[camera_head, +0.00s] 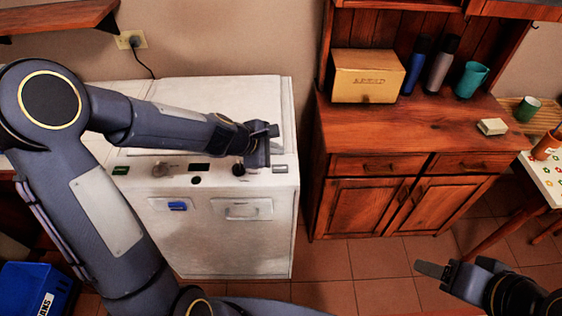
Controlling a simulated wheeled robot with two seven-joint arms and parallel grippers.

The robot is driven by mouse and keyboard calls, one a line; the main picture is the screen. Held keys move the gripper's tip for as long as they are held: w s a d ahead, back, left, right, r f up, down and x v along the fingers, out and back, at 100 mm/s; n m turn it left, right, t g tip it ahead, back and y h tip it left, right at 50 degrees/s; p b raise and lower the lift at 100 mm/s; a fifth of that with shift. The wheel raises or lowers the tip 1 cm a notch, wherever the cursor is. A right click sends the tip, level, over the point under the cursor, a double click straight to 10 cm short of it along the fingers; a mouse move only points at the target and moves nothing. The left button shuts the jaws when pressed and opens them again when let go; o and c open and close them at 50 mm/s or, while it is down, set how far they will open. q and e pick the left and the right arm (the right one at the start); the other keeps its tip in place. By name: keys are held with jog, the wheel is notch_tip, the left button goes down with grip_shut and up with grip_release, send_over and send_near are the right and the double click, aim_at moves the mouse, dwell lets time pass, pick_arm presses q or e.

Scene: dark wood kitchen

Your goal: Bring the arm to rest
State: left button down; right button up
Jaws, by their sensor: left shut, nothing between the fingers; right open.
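My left arm comes in from the left and bends at a raised elbow. My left gripper (272,131) is shut and empty, over the control panel of the white appliance (222,105). From this one view I cannot tell whether it touches the appliance. My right gripper (436,271) is low at the bottom right, in front of the wooden cabinet and over the floor tiles. It is open, and I see nothing held in it.
A wooden cabinet (350,166) bears a yellow box (368,84), two bottles and a teal cup (471,79). A table with a patterned top (548,178) stands at the right. A blue bin (32,286) is at lower left. Floor tiles before the cabinet are clear.

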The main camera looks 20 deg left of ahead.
pick_arm(q)
jog(key=shift+r+p, duration=0.35)
jog(key=shift+r, duration=0.4)
jog(key=s+a+r+m, duration=0.1)
jog(key=s+r+m, duration=0.9)
jog(key=s, duration=0.3)
jog(key=s+a+f+m+y, duration=0.1)
jog(key=s+a+m, duration=0.1)
jog(key=s+m, duration=0.2)
jog(key=s+a+m+g, duration=0.1)
jog(key=s+a+m, duration=0.1)
jog(key=s, duration=0.8)
jog(key=shift+f+m+g+y, duration=0.3)
jog(key=shift+f+m+y, duration=0.1)
jog(key=shift+m, duration=0.5)
jog(key=shift+s+r, duration=0.1)
